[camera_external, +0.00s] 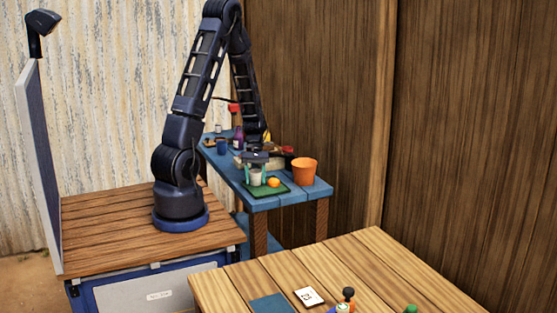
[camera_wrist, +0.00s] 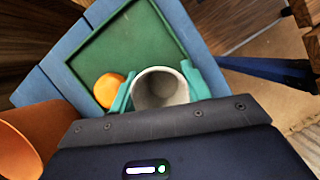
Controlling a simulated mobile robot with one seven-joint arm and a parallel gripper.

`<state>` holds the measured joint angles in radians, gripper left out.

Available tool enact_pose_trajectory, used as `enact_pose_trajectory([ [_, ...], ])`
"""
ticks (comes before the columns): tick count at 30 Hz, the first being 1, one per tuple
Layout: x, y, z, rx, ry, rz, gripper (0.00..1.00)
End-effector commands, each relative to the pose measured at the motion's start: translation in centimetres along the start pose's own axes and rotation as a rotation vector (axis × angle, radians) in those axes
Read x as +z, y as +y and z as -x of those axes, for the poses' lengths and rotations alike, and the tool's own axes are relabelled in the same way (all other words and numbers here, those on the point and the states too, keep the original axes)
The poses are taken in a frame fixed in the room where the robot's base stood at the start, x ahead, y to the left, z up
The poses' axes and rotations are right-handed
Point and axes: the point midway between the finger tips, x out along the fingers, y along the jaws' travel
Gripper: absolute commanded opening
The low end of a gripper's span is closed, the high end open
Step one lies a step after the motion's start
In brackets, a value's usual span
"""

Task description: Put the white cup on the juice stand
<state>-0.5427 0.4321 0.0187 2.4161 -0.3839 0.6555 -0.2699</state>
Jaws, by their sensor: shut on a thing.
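The white cup (camera_external: 256,178) is between the teal fingers of my gripper (camera_external: 256,171). In the wrist view the cup (camera_wrist: 146,103) is upright with its open top facing the camera, and it looks empty. My gripper (camera_wrist: 158,88) is shut on the cup's sides. The cup is at the green tray (camera_external: 284,191) on the blue table; I cannot tell whether its base touches the tray. An orange (camera_external: 274,182) lies on the tray just right of the cup. I cannot tell which thing is the juice stand.
An orange bucket (camera_external: 303,173) stands on the blue table (camera_external: 318,188) right of the tray. A purple bottle (camera_external: 239,139) and a dark blue cup (camera_external: 222,146) stand behind. The wooden table (camera_external: 365,262) in front bears a blue mat (camera_external: 271,304), a white card (camera_external: 309,296) and small items.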

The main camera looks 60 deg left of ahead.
Motion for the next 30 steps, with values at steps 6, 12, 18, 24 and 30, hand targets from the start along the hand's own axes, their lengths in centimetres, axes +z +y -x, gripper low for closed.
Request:
enact_pose_trajectory([
  [6,0.0,0.0,-0.1,0.0,0.0,0.0,0.22],
  [12,-0.1,0.0,-0.2,0.0,0.0,0.0,0.57],
  [18,-0.1,0.0,-0.2,0.0,0.0,0.0,0.57],
  [24,0.0,0.1,0.8,0.002,0.001,-0.001,0.57],
  [30,0.0,0.1,4.1,0.003,0.004,-0.002,0.57],
])
